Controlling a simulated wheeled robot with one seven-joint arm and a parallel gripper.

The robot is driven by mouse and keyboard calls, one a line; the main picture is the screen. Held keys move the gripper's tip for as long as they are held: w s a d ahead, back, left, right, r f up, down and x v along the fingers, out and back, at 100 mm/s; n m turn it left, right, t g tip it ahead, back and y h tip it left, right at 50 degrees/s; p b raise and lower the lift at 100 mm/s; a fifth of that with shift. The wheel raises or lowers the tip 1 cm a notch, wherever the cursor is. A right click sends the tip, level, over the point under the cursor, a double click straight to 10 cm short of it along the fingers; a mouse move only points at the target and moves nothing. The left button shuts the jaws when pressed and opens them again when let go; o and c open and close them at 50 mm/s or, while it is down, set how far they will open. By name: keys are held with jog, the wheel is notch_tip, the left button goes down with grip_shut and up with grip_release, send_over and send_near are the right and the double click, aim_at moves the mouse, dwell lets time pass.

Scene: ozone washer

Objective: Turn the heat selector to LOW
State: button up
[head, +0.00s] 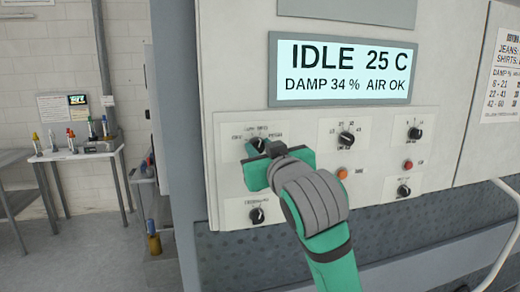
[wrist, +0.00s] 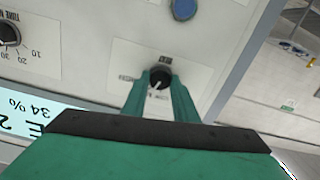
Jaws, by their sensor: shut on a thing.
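The control panel (head: 300,125) carries several black knobs on pale plates. My gripper (head: 260,147) is at the upper-left knob, below the left end of the display. In the wrist view the green fingers (wrist: 158,92) are shut on either side of a black knob (wrist: 160,75), whose white pointer slants to the lower left in that picture. The small labels around it are too blurred to read, so I cannot tell which setting it points at. In the head view the gripper covers part of this knob.
The display (head: 343,70) reads IDLE, 25 C, DAMP 34 %, AIR OK. Another knob (head: 257,215) is below my gripper, and one (head: 346,139) is to its right. An orange button (head: 342,173) is close to my wrist. A side table (head: 75,153) stands far left.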

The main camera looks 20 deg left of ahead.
jog(key=n, duration=0.4)
jog(key=shift+n, duration=1.6)
jog(key=o, duration=1.1)
jog(key=shift+c, duration=0.2)
jog(key=shift+s, duration=0.1)
jog(key=v, duration=1)
jog(key=shift+s+d, duration=0.2)
jog(key=shift+s, duration=0.1)
